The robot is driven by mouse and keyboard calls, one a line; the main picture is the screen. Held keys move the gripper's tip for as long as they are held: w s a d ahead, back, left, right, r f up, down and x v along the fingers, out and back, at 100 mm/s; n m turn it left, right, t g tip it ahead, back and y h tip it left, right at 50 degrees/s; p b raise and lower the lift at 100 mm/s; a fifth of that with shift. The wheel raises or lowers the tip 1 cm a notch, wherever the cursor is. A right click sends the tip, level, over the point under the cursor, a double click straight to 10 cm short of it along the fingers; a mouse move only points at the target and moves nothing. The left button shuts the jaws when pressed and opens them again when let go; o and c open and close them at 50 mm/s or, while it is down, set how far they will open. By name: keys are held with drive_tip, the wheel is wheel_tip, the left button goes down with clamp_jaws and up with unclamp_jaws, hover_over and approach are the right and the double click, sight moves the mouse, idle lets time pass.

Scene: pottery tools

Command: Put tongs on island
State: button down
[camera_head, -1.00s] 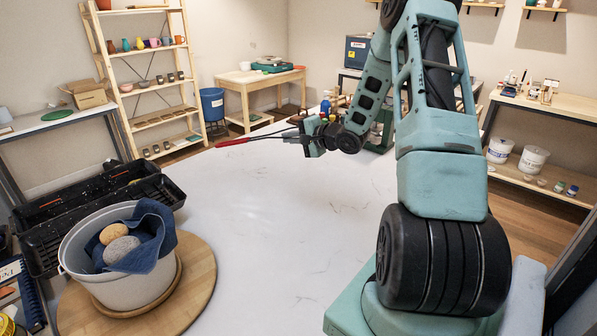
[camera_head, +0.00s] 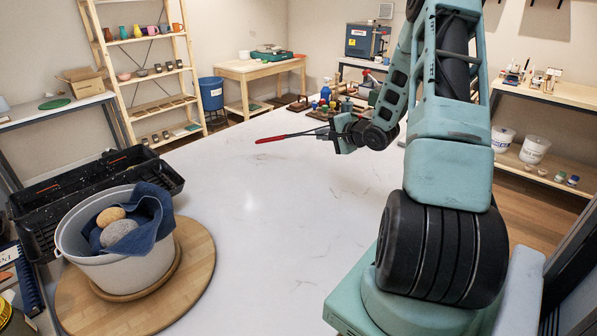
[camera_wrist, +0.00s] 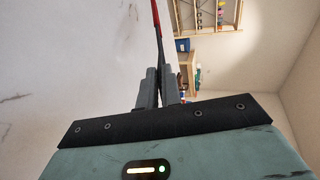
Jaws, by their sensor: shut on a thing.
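The tongs (camera_head: 285,137) are long and thin, dark, with red at the far end. My gripper (camera_head: 333,131) is shut on them, and they stick out to the left from its fingers. In the wrist view the tongs (camera_wrist: 159,45) run up and away from between the two grey fingers of my gripper (camera_wrist: 160,88). The island (camera_head: 270,215) is the large white marbled top in front of me. The tongs are over its far part; I cannot tell whether they touch it.
A grey bucket (camera_head: 120,268) with a blue cloth and two rounded lumps stands on a round wooden board (camera_head: 197,285) at the left. A black crate (camera_head: 50,197) lies behind it. Small bottles and tools (camera_head: 327,105) are at the far edge. The island's middle is bare.

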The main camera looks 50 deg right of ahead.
drive_tip(key=shift+f+b, duration=1.5)
drive_tip(key=shift+f, duration=1.5)
drive_tip(key=c, duration=1.7)
unclamp_jaws()
drive_tip(key=shift+c, duration=0.2)
drive_tip(key=p+v, duration=0.5)
drive_tip(key=v, duration=0.3)
drive_tip(key=shift+r, duration=0.1)
